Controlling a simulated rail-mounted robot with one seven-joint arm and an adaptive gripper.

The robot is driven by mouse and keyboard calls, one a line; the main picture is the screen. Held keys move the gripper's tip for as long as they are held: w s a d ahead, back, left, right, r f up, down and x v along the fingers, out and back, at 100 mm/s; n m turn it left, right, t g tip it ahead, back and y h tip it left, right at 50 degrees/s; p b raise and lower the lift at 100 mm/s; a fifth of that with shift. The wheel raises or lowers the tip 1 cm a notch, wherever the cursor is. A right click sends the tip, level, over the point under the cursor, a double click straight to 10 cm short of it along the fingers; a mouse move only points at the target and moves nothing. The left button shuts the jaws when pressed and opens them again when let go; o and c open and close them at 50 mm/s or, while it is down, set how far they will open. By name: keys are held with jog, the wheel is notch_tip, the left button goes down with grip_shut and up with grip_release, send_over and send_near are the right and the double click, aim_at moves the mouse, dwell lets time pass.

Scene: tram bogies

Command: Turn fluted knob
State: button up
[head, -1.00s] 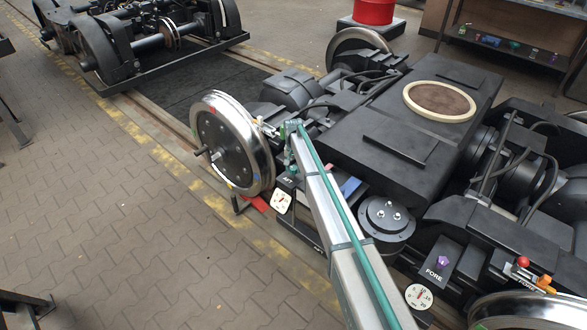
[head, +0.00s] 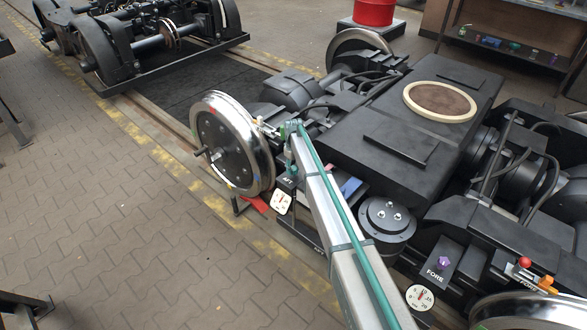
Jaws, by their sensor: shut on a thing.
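My gripper (head: 292,158) is at the end of my arm, over the near-side control box marked AFT (head: 286,184), beside the large wheel. It points down and is small in this view. Its jaws are shut on a small knob on that box, with a bit of green showing at the fingertips; the knob itself is mostly hidden. A white round dial (head: 281,203) with a red-marked face hangs on the front of the same box. A purple fluted knob (head: 444,261) stands free on the FORE box (head: 437,275), with its own white dial (head: 420,297) below.
The steel-rimmed wheel (head: 232,143) stands close left of my gripper. A black round canister (head: 386,219) and the bogie frame (head: 387,150) are to the right. A red lever or plate (head: 256,204) is low by the wheel. Paved floor (head: 110,230) at left is clear.

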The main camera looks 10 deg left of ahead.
aim_at(293, 168)
jog(key=shift+n, duration=2.3)
jog(key=o, duration=1.1)
jog(key=shift+o, duration=0.2)
jog(key=shift+r, duration=0.1)
notch_tip(293, 168, up, 12)
